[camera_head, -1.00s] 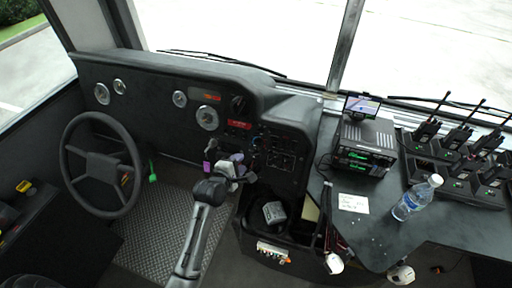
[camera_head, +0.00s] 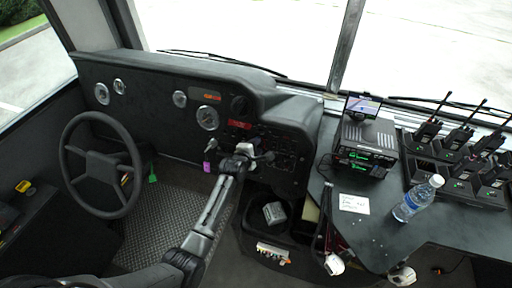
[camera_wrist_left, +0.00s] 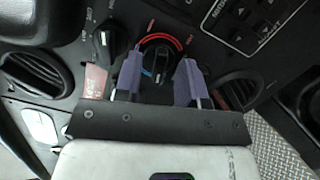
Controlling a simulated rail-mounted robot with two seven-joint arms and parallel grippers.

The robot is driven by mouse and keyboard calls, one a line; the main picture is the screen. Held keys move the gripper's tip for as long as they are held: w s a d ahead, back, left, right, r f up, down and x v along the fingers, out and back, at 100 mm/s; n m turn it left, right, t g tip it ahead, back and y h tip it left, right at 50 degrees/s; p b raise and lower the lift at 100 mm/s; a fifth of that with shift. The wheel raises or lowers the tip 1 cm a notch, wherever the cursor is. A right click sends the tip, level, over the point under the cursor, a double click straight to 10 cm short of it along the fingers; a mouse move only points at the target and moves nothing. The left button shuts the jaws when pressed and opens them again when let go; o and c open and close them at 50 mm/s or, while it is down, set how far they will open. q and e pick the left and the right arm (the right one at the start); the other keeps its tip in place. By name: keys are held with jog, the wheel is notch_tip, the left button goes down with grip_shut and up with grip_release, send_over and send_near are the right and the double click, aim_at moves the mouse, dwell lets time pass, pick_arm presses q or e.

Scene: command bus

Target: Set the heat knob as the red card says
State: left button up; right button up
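In the left wrist view a dark round knob (camera_wrist_left: 158,58) sits under a red arc, with a bit of blue at its lower left. My left gripper (camera_wrist_left: 160,68) has its two purple fingers apart, one on each side of this knob; whether they touch it is unclear. A red card (camera_wrist_left: 95,81) with pale writing, too small to read, is left of the fingers and partly hidden by the gripper. In the head view my left gripper (camera_head: 262,154) is at the dash's control panel and hides part of it. A red label (camera_head: 239,125) is above it.
Another dark knob (camera_wrist_left: 104,40) is just left of the heat knob, with round vents (camera_wrist_left: 38,72) beyond. A purple tag (camera_head: 208,163) hangs left of my gripper. The steering wheel (camera_head: 135,170) is further left. A bottle (camera_head: 417,200) stands on the right console.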

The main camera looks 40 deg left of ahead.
pick_arm(q)
jog(key=shift+w, duration=0.1)
grip_shut()
dwell(0.3)
